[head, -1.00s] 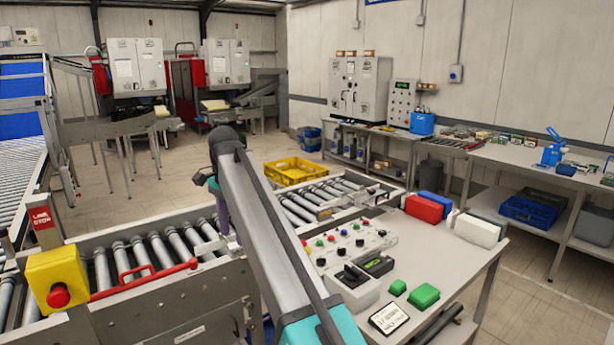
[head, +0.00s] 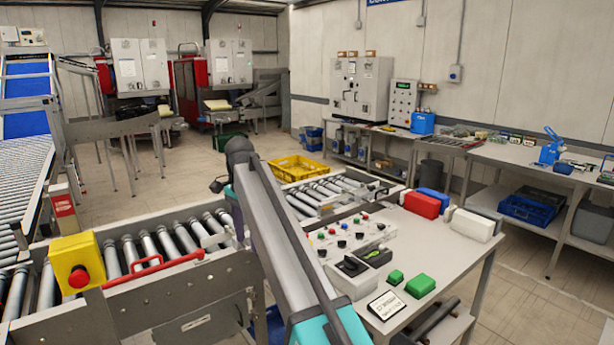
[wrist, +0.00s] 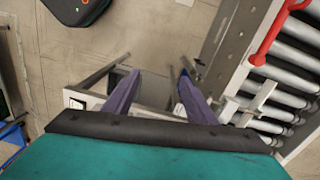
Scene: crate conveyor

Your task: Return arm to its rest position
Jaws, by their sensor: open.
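My arm rises from the bottom middle of the head view and leans up and to the left, in front of the roller conveyor (head: 130,250) and beside the control table (head: 455,252). In the head view the gripper end is hidden behind my arm. In the wrist view my gripper (wrist: 160,85) shows two purple fingers apart with nothing between them. Below them are the floor and some grey frame parts. The conveyor rollers (wrist: 285,75) and a red handle (wrist: 275,35) lie to the right of the fingers.
A yellow box with a red stop button (head: 78,265) stands on the near conveyor edge. A yellow crate (head: 297,169) sits behind my arm. The control table holds a button panel (head: 345,235), green blocks (head: 420,286) and red (head: 420,205) and white (head: 473,224) blocks.

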